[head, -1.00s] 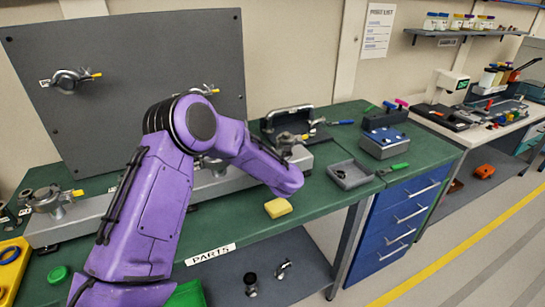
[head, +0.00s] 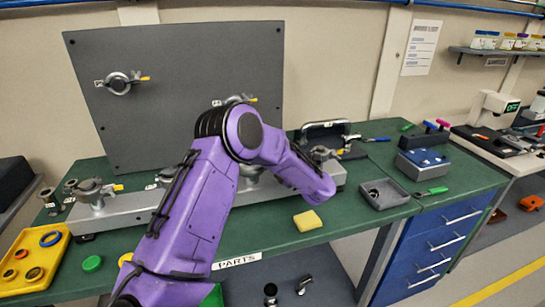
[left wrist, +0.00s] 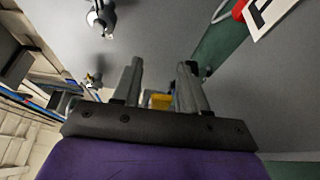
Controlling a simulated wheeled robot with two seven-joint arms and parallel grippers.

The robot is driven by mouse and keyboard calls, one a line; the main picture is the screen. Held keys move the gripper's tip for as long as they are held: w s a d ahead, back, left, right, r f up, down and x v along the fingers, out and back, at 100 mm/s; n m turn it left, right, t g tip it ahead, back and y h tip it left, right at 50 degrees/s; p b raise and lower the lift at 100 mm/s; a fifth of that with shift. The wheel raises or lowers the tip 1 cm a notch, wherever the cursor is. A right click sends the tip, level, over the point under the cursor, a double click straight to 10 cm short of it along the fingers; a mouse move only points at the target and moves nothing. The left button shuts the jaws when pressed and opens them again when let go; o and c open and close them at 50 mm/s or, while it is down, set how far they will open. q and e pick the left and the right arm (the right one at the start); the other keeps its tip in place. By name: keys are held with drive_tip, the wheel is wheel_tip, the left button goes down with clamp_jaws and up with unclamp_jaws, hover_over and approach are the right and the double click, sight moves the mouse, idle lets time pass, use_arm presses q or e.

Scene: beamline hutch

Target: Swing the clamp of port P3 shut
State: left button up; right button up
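Several metal port clamps with yellow-tipped levers are in the head view. One is on the upright grey panel's upper left (head: 118,84); another (head: 237,99) is lower right on it, partly behind my purple left arm. More clamps stand on the grey bench rail, one at its left end (head: 92,190) and one near its right end (head: 321,154). I cannot read which is P3. My left gripper is hidden in the head view. In the left wrist view it (left wrist: 160,66) is open, with a yellow piece (left wrist: 159,101) showing between its fingers, apparently not gripped. A metal clamp (left wrist: 101,18) shows upper left there.
A yellow tray (head: 60,244) with rings and a green cap (head: 91,263) lie at the left. The panel (head: 180,60) stands behind the bench.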

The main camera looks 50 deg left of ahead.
use_arm(q)
drive_tip(key=d+b, duration=0.3)
drive_tip(key=d, duration=0.7)
drive_tip(key=shift+d, duration=0.3)
